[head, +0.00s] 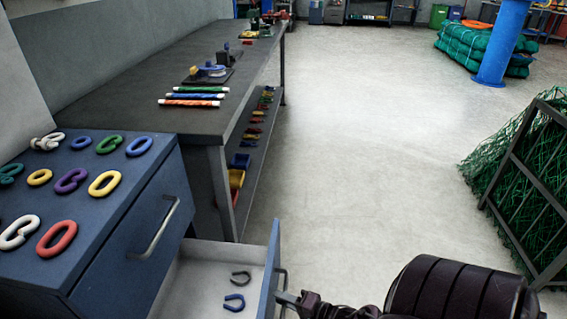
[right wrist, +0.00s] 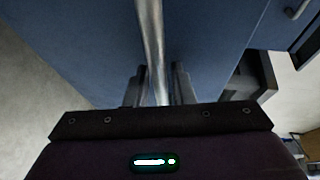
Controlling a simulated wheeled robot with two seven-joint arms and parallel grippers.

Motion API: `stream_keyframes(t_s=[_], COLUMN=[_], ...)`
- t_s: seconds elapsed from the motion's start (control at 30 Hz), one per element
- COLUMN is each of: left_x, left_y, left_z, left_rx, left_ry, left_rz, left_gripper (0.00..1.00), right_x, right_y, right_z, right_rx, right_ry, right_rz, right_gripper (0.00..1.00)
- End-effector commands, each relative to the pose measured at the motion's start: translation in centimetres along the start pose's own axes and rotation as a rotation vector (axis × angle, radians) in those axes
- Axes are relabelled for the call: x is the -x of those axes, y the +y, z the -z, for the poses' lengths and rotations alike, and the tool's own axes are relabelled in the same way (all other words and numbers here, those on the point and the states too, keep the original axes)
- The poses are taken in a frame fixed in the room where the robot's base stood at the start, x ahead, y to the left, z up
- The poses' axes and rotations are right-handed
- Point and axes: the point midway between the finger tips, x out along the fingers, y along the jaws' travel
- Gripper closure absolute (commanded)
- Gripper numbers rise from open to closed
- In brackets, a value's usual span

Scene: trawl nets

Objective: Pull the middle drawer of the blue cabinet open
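The blue cabinet (head: 101,206) stands at the lower left in the head view. Its top drawer, with a metal handle (head: 154,232), is shut. The drawer below it (head: 271,262) stands well out, its pale inside showing with a dark grey and a blue shackle-like piece in it. Any lower drawer is out of view. My right gripper (head: 291,300) is at this drawer's front. In the right wrist view the upright-looking handle bar (right wrist: 152,40) runs between the two fingers (right wrist: 158,88), which close on it from both sides. My left gripper is not in view.
Several coloured links (head: 108,183) lie on the cabinet top. A dark workbench (head: 150,112) with tools stands behind it. A framed green net (head: 520,180) stands at the right. The floor (head: 370,150) between them is clear.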

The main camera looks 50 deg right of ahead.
Motion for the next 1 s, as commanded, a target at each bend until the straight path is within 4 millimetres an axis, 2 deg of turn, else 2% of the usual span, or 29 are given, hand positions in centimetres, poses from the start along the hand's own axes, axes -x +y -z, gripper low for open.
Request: stream_keyframes(t_s=[0.3,0.47,0.7,0.83,1.0], left_x=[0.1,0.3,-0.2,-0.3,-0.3], left_y=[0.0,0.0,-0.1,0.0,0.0], left_z=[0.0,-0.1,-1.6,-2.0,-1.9], left_rx=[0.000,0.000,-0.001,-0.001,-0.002], left_ry=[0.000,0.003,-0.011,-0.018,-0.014], left_rz=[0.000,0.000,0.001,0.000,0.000], left_gripper=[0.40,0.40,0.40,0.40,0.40], right_x=[0.4,2.8,6.6,7.6,7.8], right_y=[0.0,0.0,0.0,0.0,0.0], right_z=[0.0,0.0,0.0,0.0,0.0], right_rx=[0.000,0.000,0.000,0.000,0.000], right_ry=[0.000,0.001,0.000,0.000,0.000], right_rz=[-0.001,-0.003,-0.001,-0.001,0.001], right_gripper=[0.78,0.78,0.78,0.78,0.78])
